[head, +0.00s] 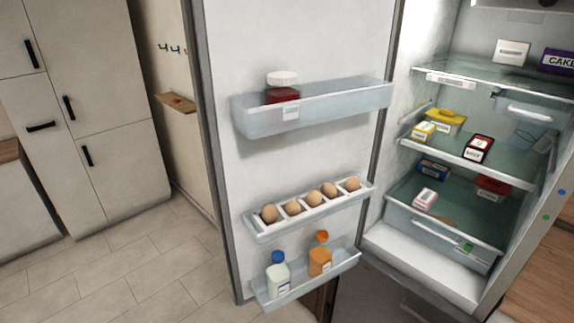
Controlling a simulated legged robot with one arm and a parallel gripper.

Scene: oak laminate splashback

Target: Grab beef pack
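The open fridge holds several small packs, and their labels are too small to read, so I cannot tell for sure which is the beef pack. A dark pack with red and a white label (478,148) lies on the middle shelf. A red pack with a white label (493,186) sits on the level below, at the right. A pale pink and white pack (425,199) lies at the front of that level. A blue pack (433,168) is behind it. My gripper is not in view.
A yellow tub (447,119) and yellow carton (424,131) share the middle shelf. A white box (511,53) and purple cake box (558,62) stand above. The open fridge door (330,50) carries a jar, eggs and bottles. Floor (150,270) at left is clear.

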